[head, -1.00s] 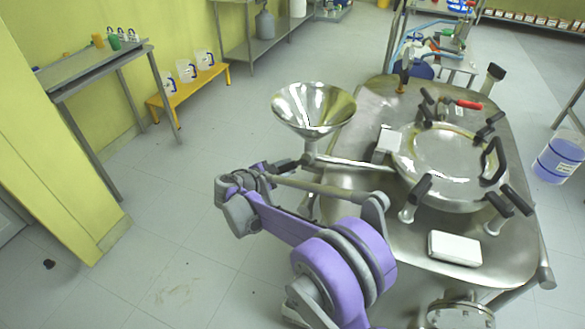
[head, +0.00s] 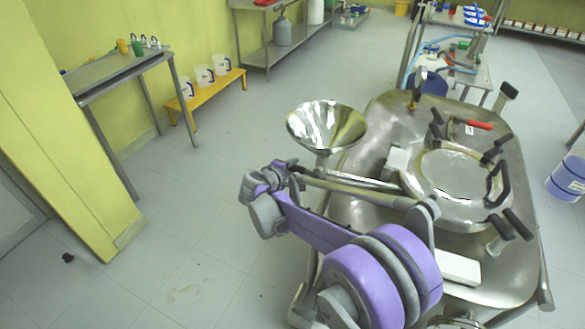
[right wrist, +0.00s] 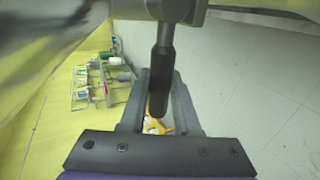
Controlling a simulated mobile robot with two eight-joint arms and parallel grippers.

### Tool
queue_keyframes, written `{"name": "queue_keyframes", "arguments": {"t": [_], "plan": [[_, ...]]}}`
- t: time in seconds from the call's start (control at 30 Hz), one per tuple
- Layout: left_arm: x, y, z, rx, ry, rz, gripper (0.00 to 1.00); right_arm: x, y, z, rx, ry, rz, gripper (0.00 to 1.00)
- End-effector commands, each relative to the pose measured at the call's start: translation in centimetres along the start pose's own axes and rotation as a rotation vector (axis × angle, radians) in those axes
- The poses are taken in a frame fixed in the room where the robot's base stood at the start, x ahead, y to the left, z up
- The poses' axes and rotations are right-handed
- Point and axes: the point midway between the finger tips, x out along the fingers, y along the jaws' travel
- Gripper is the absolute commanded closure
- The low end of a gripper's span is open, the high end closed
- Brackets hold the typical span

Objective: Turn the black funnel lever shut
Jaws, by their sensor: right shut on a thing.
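The shiny metal funnel (head: 327,126) stands at the left edge of the steel reactor in the head view. My right gripper (head: 294,174) is at the funnel's stem, just below the cone. In the right wrist view the black lever (right wrist: 162,75) hangs down from a grey metal fitting (right wrist: 180,10). It lies between the two dark fingers of my right gripper (right wrist: 160,98), which is shut on it. In the head view my own arm hides most of the lever and the valve. My left gripper is not in view.
The reactor's round lid (head: 452,180) with several black-handled clamps lies right of the funnel. A white box (head: 459,267) sits near its front edge. A pipe (head: 350,180) runs from the stem toward the lid. Open floor (head: 200,225) lies to the left.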

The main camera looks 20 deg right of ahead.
Motion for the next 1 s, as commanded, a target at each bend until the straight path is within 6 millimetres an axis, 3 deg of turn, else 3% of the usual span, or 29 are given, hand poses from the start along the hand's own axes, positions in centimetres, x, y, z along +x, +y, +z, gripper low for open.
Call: {"name": "queue_keyframes", "arguments": {"t": [0.57,0.6,0.73,1.0], "plan": [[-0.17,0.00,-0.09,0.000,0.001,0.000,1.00,-0.10,0.29,-0.03,0.024,0.014,0.002,1.00],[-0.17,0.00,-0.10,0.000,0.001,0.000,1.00,-0.10,0.29,-0.03,0.024,0.014,0.002,0.62],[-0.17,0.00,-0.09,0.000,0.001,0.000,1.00,-0.10,0.26,-0.01,0.024,0.013,0.002,0.39],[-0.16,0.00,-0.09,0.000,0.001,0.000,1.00,-0.11,0.23,0.00,0.024,0.013,0.001,0.39]]}}
